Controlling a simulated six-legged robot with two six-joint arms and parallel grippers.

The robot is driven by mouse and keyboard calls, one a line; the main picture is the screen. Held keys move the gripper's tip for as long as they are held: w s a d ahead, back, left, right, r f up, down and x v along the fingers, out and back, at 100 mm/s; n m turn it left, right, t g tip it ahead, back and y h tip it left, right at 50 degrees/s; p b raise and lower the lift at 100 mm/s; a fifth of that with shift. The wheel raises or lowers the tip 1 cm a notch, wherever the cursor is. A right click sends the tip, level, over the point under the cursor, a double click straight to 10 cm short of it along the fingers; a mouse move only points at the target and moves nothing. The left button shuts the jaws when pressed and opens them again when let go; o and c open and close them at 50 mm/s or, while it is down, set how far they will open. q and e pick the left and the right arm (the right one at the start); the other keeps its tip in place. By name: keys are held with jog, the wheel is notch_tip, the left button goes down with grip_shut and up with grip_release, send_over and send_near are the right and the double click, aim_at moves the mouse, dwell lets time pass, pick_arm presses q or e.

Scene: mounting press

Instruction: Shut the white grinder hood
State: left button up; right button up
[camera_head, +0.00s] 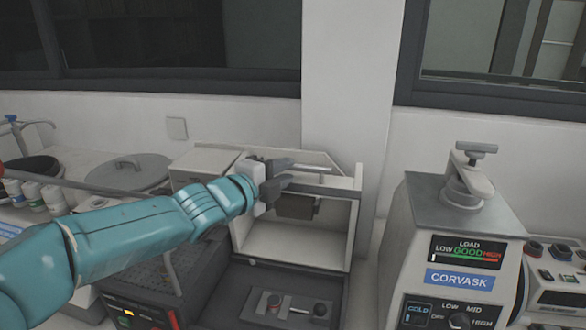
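The white grinder hood (352,222) stands in the middle of the camera_head view, a pale box-like housing with its front open. A grey bar (336,191) crosses near the top of its opening, and a dark block hangs inside. My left arm reaches in from the left, and my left gripper (289,174) is at the upper left of the opening, near the bar. Its two dark fingers point right with a gap between them, and nothing shows clearly held. Whether they touch the hood I cannot tell. The arm hides part of the hood's left side. My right gripper is not in view.
A CORVASK press (460,245) with a top clamp stands close on the right. A dark control base (290,308) with knobs lies below the opening. At the left are a round grey lid (130,172) and several white bottles (33,196). A wall stands behind.

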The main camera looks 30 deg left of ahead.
pick_arm(q)
jog(key=w, duration=0.4)
jog(key=shift+f, duration=0.3)
jog(key=shift+s+d+r, duration=0.15)
jog(key=shift+d+r, duration=0.05)
jog(key=shift+d, duration=0.05)
jog(key=shift+a, duration=0.1)
grip_shut()
